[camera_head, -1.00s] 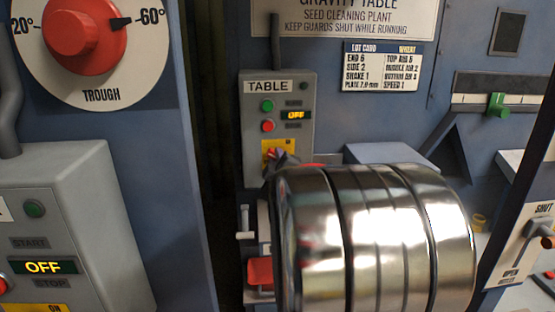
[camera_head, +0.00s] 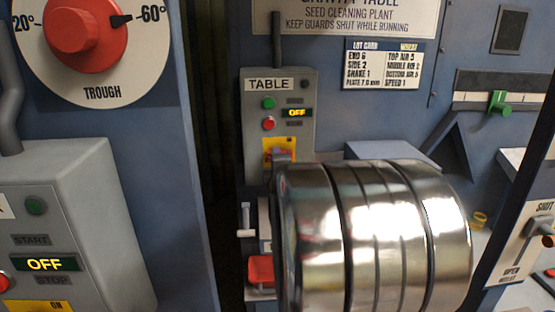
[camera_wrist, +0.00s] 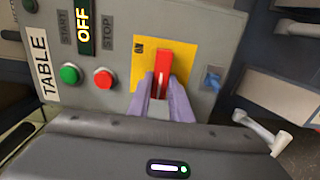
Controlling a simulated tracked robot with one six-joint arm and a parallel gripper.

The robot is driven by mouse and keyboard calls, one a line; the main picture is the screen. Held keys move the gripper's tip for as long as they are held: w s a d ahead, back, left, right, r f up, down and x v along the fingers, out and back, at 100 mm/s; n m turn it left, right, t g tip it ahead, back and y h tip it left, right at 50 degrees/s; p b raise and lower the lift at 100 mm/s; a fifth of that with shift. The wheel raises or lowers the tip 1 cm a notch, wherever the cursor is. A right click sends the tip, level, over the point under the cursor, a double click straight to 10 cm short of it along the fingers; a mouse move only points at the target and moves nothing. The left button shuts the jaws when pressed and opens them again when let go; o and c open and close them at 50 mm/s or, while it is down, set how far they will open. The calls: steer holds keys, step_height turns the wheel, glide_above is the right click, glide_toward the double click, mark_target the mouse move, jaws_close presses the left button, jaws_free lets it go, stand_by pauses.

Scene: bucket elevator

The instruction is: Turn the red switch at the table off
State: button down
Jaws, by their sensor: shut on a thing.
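The TABLE control box (camera_head: 255,130) is grey, with a green button, a red button and a display reading OFF. Its red switch (camera_wrist: 161,72) sits on a yellow plate (camera_wrist: 140,52) in the wrist view. My gripper (camera_wrist: 160,88) has its purple fingers closed on either side of the red switch handle. In the head view my shiny metal arm covers most of the gripper and the switch. The yellow plate (camera_head: 270,146) shows just above it.
A white-handled lever (camera_wrist: 265,132) stands beside the box in the wrist view. The trough box (camera_head: 65,220), with its own OFF display, is at the left. The red TROUGH dial (camera_head: 82,35) is above it. A green slider (camera_head: 499,103) is at the right.

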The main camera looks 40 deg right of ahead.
steer(key=shift+w+a+f, duration=0.1)
steer(key=shift+a+f, duration=0.05)
steer(key=shift+f, duration=0.1)
steer(key=c, duration=1.9)
jaws_free()
steer(key=shift+c, duration=0.2)
steer(key=o, duration=0.4)
steer(key=shift+r, duration=0.15)
steer(key=shift+c, duration=0.2)
steer(key=v, duration=1.3)
steer(key=shift+s+a, duration=0.15)
steer(key=shift+s, duration=0.2)
